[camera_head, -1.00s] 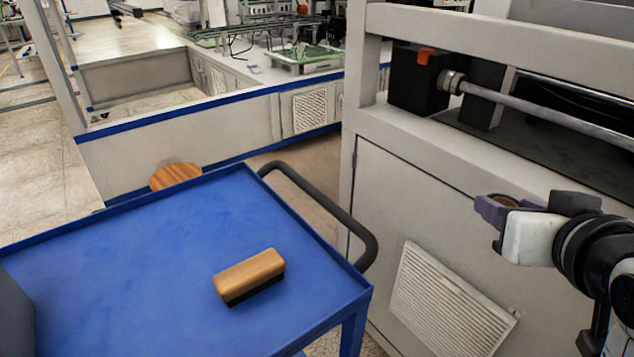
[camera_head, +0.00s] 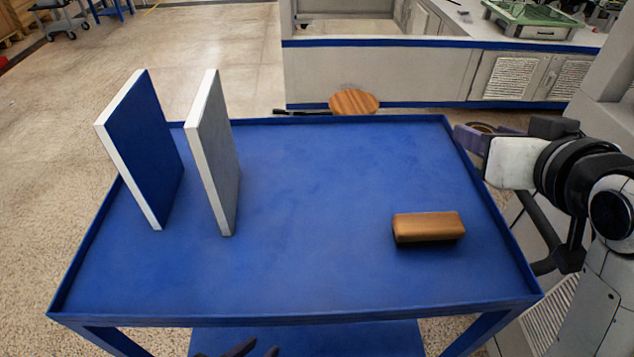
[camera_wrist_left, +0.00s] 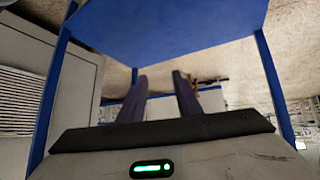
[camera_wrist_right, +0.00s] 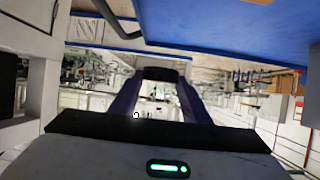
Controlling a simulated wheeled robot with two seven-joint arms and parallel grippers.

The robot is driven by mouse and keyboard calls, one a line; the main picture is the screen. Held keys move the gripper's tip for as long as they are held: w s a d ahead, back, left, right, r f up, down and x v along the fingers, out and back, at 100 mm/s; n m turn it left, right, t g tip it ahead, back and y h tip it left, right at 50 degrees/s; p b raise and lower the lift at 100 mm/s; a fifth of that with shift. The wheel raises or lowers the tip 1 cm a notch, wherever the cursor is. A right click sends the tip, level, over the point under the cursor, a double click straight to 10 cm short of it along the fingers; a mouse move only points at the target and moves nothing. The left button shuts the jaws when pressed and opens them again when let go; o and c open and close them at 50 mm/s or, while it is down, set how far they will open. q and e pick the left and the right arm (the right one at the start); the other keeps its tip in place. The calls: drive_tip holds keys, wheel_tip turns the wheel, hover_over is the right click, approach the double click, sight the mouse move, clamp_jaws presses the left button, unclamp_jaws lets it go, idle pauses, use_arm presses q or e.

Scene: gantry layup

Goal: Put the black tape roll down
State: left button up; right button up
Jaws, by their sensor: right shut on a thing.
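The black tape roll (camera_wrist_right: 157,74) is between the fingers of my right gripper (camera_wrist_right: 158,100) in the right wrist view. In the head view my right gripper (camera_head: 472,137) is at the right, beside the trolley's right edge, and only a brownish bit of the roll (camera_head: 482,127) shows between its fingers. The blue trolley top (camera_head: 300,190) lies to its left. My left gripper (camera_head: 252,350) barely shows at the bottom edge, in front of the trolley. In the left wrist view my left gripper (camera_wrist_left: 160,98) has its fingers apart with nothing between them, below the blue top.
On the trolley top, a blue-faced panel (camera_head: 145,150) and a grey panel (camera_head: 215,155) stand upright at the left. A wooden block (camera_head: 428,226) with a dark underside lies at the right. The middle is clear. A raised rim and black handle (camera_head: 540,225) edge it. A round wooden seat (camera_head: 354,101) is behind.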

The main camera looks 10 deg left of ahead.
drive_tip(key=w+a+r+n+g+y+p, duration=0.1)
drive_tip(key=w+a+r+n+y+p, duration=0.15)
drive_tip(key=a+p, duration=0.4)
drive_tip(key=n+g+y+p, duration=0.3)
drive_tip(key=n+y+p, duration=0.2)
hover_over(360, 199)
wheel_tip(360, 199, down, 11)
drive_tip(key=shift+f, duration=0.1)
drive_tip(key=shift+f+b, duration=0.35)
drive_tip(key=shift+f, duration=1.8)
drive_tip(key=shift+f, duration=0.15)
drive_tip(key=o, duration=1)
drive_tip(key=shift+o, duration=0.2)
